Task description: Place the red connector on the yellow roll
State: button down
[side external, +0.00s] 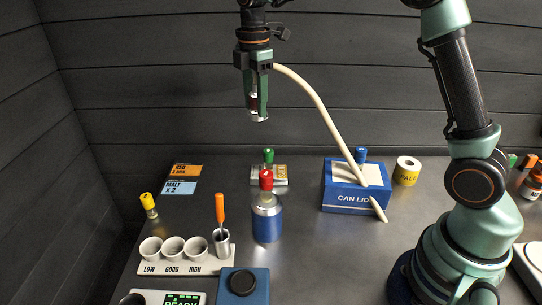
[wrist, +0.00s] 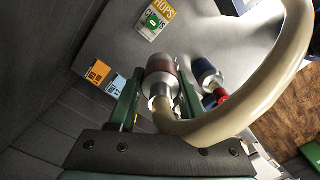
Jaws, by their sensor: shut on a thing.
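My gripper (side external: 256,112) is raised high above the table and shut on a silver connector with a dark red band. The connector (wrist: 162,78) sits between the two green fingers in the wrist view, with a thick cream hose (wrist: 240,108) at its near end. In the side view the hose (side external: 318,103) curves from my gripper down to the right, across the blue box. The yellow roll (side external: 406,171), white on top and lettered "PALE", stands on the table right of the box, well below and right of my gripper. The roll is not visible in the wrist view.
A blue "CAN LID" box (side external: 345,200) stands left of the roll. A blue can (side external: 267,222) with a red-topped piece (side external: 266,180) stands mid-table. A cup rack (side external: 185,257) and an orange-handled tool (side external: 220,208) are at left. Bare table lies between can and box.

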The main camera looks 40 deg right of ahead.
jog(key=s+d+r+m, duration=0.2)
jog(key=s+d+m, duration=0.15)
jog(key=d, duration=0.95)
jog(key=r+m, duration=0.2)
jog(key=m, duration=0.7)
send_over(408, 162)
notch_tip(408, 162, down, 20)
jog(key=shift+a+r, duration=0.1)
jog(key=shift+r, duration=0.05)
jog(key=shift+f, duration=0.2)
jog(key=shift+c, duration=1.7)
grip_release()
jog(key=shift+r, duration=0.1)
